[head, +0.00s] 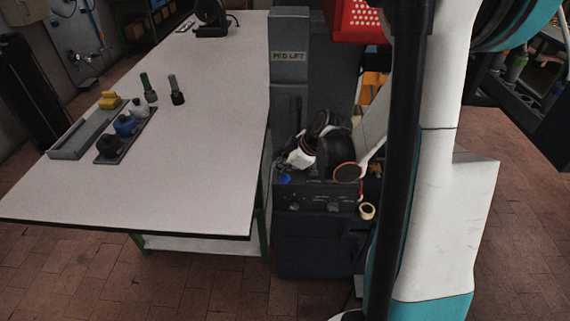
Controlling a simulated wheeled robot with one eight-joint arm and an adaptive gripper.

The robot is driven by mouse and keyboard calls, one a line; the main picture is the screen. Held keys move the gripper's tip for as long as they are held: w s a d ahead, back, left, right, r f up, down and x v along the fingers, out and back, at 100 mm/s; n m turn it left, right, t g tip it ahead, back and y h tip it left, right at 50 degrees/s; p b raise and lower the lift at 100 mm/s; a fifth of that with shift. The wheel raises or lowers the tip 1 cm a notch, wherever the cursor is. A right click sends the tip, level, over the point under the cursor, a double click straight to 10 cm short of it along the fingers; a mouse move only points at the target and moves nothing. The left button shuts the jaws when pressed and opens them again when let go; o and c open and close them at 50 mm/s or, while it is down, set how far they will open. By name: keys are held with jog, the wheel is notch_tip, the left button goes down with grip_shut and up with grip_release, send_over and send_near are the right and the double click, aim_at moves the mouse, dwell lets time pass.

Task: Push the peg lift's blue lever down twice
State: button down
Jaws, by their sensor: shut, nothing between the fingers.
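The peg lift (288,90) is a grey upright machine with a "PEG LIFT" label, at the right end of the white bench. Low in front of it, a small blue part (285,179), which looks like the lever, shows at the left of a dark cabinet top. My gripper (290,168), small and dark and white in the head view, is just above and beside this blue part, shut and empty. I cannot tell whether they touch. My wrist hides the area behind it, and the lever's full length and tilt are not clear.
The white bench (215,135) fills the left, carrying a grey tray (75,141), a rack of coloured knobs (108,159) and two dark pegs. A dark cabinet (310,235) stands below the gripper. A red crate (352,20) is behind. Brick floor is open in front.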

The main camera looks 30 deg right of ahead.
jog(key=shift+s+a+f+b, duration=0.1)
jog(key=shift+s+f+b, duration=0.05)
jog(key=shift+f+b, duration=0.45)
jog(key=shift+s+a+f+b, duration=0.1)
jog(key=shift+s+f+b, duration=0.05)
jog(key=shift+f+b, duration=0.35)
dwell(1.1)
dwell(0.5)
jog(key=shift+w+d+r+p, duration=0.2)
jog(key=shift+w+r+p, duration=0.1)
jog(key=shift+r+p, duration=0.75)
jog(key=shift+w+d+r+p, duration=0.3)
jog(key=shift+r+p, duration=0.4)
jog(key=shift+r, duration=0.65)
jog(key=shift+w+d+r+p, duration=0.15)
jog(key=shift+w+r+p, duration=0.15)
jog(key=shift+r+p, duration=0.75)
jog(key=shift+r, duration=0.25)
jog(key=r+p, duration=0.2)
jog(key=r, duration=0.1)
jog(key=w+r, duration=0.1)
jog(key=shift+w+d+r+p, duration=0.1)
jog(key=shift+d+r+p, duration=0.2)
jog(key=shift+d+p, duration=0.1)
